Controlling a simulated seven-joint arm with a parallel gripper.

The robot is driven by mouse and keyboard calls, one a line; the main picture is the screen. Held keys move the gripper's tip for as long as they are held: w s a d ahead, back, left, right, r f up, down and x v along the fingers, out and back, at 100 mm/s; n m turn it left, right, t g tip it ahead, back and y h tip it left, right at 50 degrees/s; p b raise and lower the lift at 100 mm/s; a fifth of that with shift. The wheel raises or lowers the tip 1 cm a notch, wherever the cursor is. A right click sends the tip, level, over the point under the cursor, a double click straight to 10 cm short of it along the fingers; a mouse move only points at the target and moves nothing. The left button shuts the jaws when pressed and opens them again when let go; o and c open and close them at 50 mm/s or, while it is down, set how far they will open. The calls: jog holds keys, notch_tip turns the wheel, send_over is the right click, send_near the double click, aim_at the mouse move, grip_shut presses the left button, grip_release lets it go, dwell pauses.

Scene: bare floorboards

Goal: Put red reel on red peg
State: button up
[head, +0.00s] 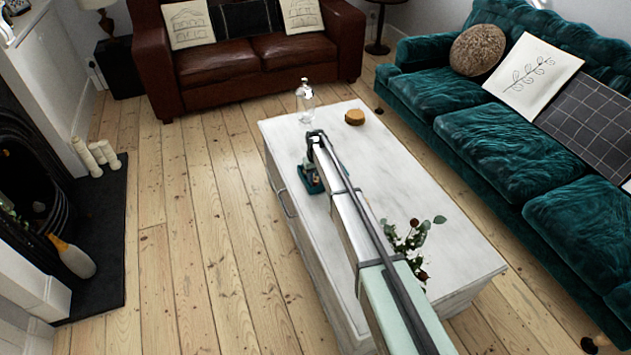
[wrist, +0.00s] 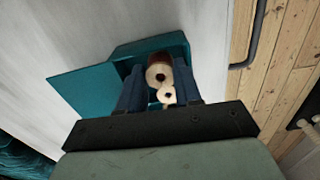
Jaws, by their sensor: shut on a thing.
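My gripper (wrist: 159,72) points down over a teal holder (wrist: 95,85) in the wrist view. Its two dark blue fingers are shut on a pale round reel (wrist: 158,76) with a dark centre hole. A reddish-brown part (wrist: 157,61) shows just behind the pale face. A smaller pale round piece (wrist: 167,96) with a dark hole overlaps its near side. I cannot tell which piece the fingers touch. No red peg can be made out. In the head view my arm covers most of the teal holder (head: 309,180), which rests on the white table.
The white coffee table (head: 440,265) carries a glass bottle (head: 305,100), a round wooden piece (head: 354,117) and a leafy sprig (head: 410,240). A teal sofa (head: 500,140) stands to the right and a brown leather sofa (head: 260,60) behind.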

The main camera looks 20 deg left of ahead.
jog(key=r, duration=0.5)
jog(key=d+r, duration=0.1)
jog(key=r, duration=0.1)
jog(key=shift+w+d+r, duration=0.1)
jog(key=shift+w+r, duration=0.15)
jog(key=shift+w, duration=0.05)
jog(key=s+d, duration=1)
jog(key=d, duration=0.2)
jog(key=shift+d, duration=0.2)
jog(key=shift+s+f, duration=0.1)
jog(key=shift+f, duration=2.5)
jog(key=shift+f, duration=1.75)
